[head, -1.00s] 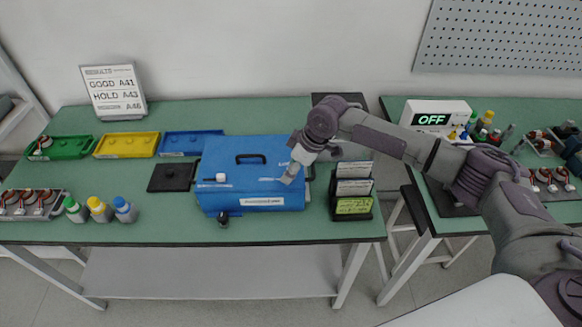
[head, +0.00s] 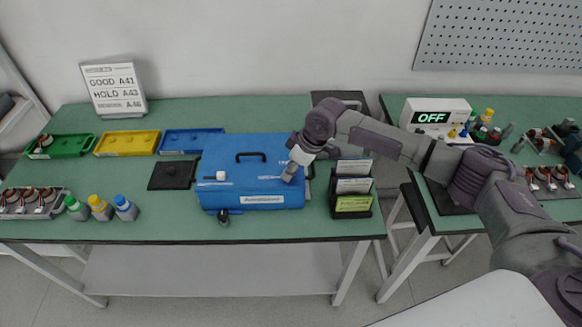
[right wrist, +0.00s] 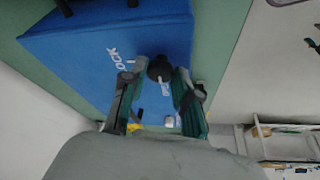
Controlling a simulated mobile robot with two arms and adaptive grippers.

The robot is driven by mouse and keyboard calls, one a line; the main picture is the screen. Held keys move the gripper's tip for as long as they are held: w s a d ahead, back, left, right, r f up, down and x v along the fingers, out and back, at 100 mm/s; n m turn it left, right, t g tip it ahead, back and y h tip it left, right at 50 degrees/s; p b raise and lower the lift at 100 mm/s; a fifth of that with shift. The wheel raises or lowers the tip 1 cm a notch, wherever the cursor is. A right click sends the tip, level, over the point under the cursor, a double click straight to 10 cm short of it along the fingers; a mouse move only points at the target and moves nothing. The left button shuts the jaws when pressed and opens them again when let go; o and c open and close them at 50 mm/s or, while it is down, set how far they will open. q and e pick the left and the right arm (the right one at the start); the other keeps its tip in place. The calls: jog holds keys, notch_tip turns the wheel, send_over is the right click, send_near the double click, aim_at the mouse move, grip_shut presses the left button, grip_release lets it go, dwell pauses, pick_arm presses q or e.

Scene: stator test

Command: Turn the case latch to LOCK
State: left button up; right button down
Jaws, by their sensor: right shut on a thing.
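The blue case (head: 240,178) stands shut on the green bench, with a black handle (head: 251,156) on its lid and a white label on its front. My right gripper (head: 290,177) is at the right part of the case top. In the right wrist view, my right gripper (right wrist: 160,85) is shut on a round black latch knob (right wrist: 159,67) with a pale pointer mark. White lettering reading "OCK" (right wrist: 116,58) shows beside it on the blue case (right wrist: 80,55); its start is hidden. More lettering by the knob is partly covered by a finger. My left gripper is out of view.
A card rack (head: 353,188) stands close right of the case. A black plate (head: 172,175) and capped bottles (head: 100,208) are to its left. Green, yellow (head: 127,143) and blue trays lie behind. A small dark object (head: 223,217) is in front.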

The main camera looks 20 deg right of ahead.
jog(key=shift+r+m+p, duration=0.2)
jog(key=shift+m+p, duration=0.2)
jog(key=shift+p, duration=0.2)
jog(key=m+p, duration=0.2)
jog(key=m+t+h+p, duration=0.1)
jog(key=m+p, duration=0.1)
jog(key=p, duration=0.1)
jog(key=m+h+p, duration=0.1)
jog(key=p, duration=0.1)
jog(key=shift+s+a+r+m+p, duration=0.15)
jog(key=shift+a+m+p, duration=0.1)
jog(key=shift+m+p, duration=0.15)
jog(key=shift+a+m+t+h+p, duration=0.1)
jog(key=shift+m+t+h+p, duration=0.2)
jog(key=shift+m+p, duration=0.5)
jog(key=shift+f+m+h+p, duration=0.2)
jog(key=shift+m+h+p, duration=0.15)
jog(key=shift+m, duration=0.65)
jog(key=shift+a+f+m+h, duration=0.1)
jog(key=shift+m+h, duration=0.25)
jog(key=shift+m, duration=0.55)
jog(key=m+h, duration=0.1)
jog(key=m, duration=0.2)
jog(key=m+h, duration=0.1)
jog(key=m, duration=0.1)
jog(key=shift+a+m+g, duration=0.1)
jog(key=shift+m+g, duration=0.3)
jog(key=c, duration=0.9)
grip_release()
